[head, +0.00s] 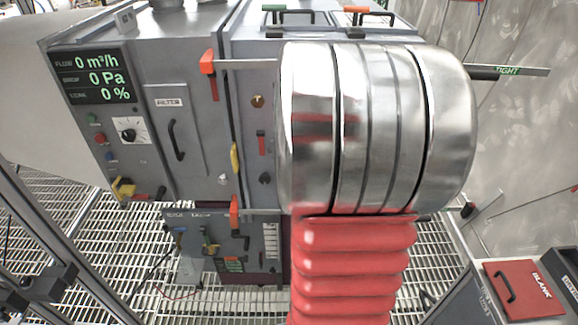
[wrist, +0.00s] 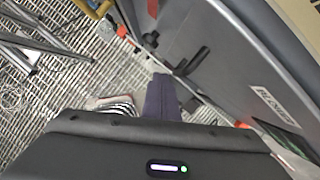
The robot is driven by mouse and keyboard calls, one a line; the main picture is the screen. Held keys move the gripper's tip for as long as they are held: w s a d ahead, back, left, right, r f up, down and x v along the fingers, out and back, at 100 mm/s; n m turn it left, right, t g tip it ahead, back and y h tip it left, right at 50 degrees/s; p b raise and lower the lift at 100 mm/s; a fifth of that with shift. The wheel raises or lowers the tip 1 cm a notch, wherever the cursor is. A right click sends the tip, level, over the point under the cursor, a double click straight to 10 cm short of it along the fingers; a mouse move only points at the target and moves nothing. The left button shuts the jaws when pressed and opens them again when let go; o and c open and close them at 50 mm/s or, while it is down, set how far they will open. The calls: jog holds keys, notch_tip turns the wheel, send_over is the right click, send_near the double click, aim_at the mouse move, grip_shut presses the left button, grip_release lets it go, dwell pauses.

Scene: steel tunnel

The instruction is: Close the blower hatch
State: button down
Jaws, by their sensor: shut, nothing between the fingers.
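The grey blower panel, lettered BLOWER, fills the right of the wrist view (wrist: 235,62), set at a slant. A black handle (wrist: 192,63) stands out from it. In the head view a low grey panel with a small green readout (head: 190,238), under the main cabinet, seems to be the same part; I cannot tell how far the hatch stands open. My gripper (wrist: 162,80) is shut and empty, its dark fingers close beside the handle in the wrist view. I cannot tell whether they touch it. In the head view my gripper is not visible.
A grey cabinet with a FILTER door (head: 170,115) and a readout (head: 95,78) stands above. A silver ringed body on red bellows, likely my arm, blocks the centre right. A red BLANK plate (head: 523,290) lies lower right. Open grating (head: 50,195) covers the floor.

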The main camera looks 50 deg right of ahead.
jog(key=s+a+r, duration=0.3)
jog(key=a+r, duration=0.2)
jog(key=r, duration=0.4)
jog(key=shift+a+r, duration=0.15)
jog(key=shift+a, duration=0.05)
jog(key=shift+n, duration=0.3)
